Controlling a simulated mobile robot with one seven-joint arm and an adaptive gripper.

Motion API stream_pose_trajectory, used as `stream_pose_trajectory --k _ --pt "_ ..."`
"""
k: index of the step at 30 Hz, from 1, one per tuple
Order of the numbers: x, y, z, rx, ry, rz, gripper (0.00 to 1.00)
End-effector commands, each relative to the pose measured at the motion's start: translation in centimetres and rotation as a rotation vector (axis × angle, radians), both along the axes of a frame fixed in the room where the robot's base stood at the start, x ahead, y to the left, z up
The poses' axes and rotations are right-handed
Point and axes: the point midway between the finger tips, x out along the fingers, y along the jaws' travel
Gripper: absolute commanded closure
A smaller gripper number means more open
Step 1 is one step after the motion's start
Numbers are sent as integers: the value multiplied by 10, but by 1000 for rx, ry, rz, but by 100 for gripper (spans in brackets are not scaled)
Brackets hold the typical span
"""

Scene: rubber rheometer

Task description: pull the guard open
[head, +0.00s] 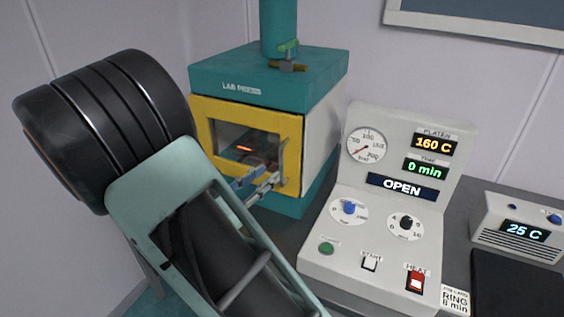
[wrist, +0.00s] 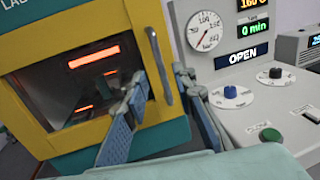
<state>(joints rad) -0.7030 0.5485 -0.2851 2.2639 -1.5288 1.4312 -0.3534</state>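The guard (head: 205,110) is a yellow-framed window door on the front of the teal lab press. It looks shut, flush with the press, and orange glowing bars show through its window. In the wrist view, the guard (wrist: 95,28) fills the left side. Its grey upright handle (wrist: 160,62) is on its right edge; the handle also shows in the head view (head: 283,155). My gripper (wrist: 163,84) is open, with one blue-padded finger on each side of the handle's lower part. In the head view, my gripper (head: 268,178) is in front of the guard's lower right corner. Contact with the handle cannot be told.
A grey control console (head: 330,240) with dial, knobs and an "OPEN" display (head: 402,187) stands close to the right of the press. A small unit (head: 525,230) reading 25 C is farther right. A teal column (head: 278,25) rises above the press (head: 235,65).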

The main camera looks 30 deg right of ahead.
Motion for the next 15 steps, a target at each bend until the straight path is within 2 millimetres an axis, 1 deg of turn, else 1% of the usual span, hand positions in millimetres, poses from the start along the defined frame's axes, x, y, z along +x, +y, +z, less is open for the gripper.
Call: stream_pose_trajectory --k 1,6,10,15 --pt "4 -11 1 -1 0 -4 75" --pt "18 -38 1 0 1 -4 75" --pt "26 -52 1 1 0 -2 75" --pt "30 -61 0 2 -1 -1 75"
